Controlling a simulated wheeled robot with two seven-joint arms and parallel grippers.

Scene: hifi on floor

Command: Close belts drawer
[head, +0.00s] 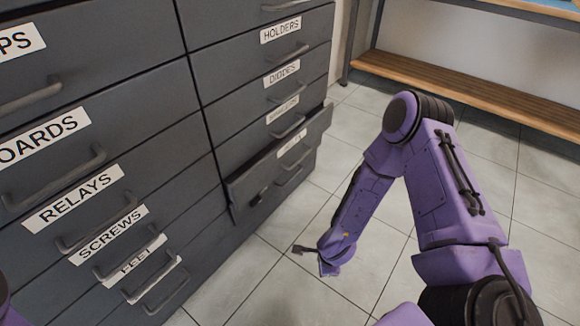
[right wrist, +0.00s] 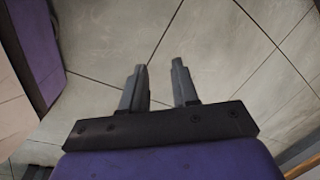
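One drawer (head: 238,188) in the right column of the dark grey cabinet stands pulled out. Its front carries a white label (head: 292,144) too small to read, so I cannot confirm it is the belts drawer. My right gripper (head: 300,249) is low over the floor, to the right of and below the drawer's front, apart from it. In the right wrist view its two fingers (right wrist: 158,70) are spread with only floor between them. My left gripper is out of view; only a purple sliver of my left arm shows at the left edge.
Other drawers, such as RELAYS (head: 72,195), SCREWS (head: 112,234) and HOLDERS (head: 281,29), look shut. A wooden bench (head: 470,90) stands at the upper right. The tiled floor (head: 280,285) in front of the cabinet is clear.

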